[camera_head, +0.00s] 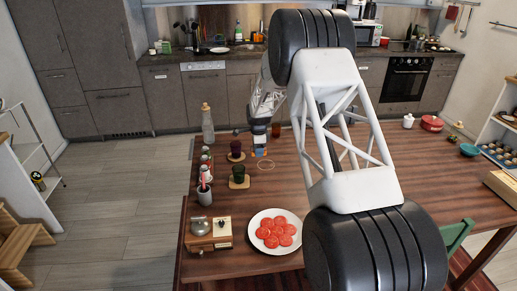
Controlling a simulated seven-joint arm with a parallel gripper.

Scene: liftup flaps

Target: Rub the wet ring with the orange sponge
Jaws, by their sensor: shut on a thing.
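The wet ring (266,165) is a thin pale circle on the wooden table, near its far left part. My gripper (260,148) points down at the table just behind and left of the ring. It is shut on a small block with orange and blue showing, which appears to be the orange sponge (258,152). The sponge is small in view and partly covered by the fingers. It is beside the ring, and I cannot tell whether it touches the table.
Dark cups on coasters (239,182) stand left of the ring, with a tall bottle (208,124) and small jars behind. A brown glass (276,130) stands behind the ring. A white plate of red slices (290,217) and a wooden box (210,233) are nearer. My arm hides mid-table.

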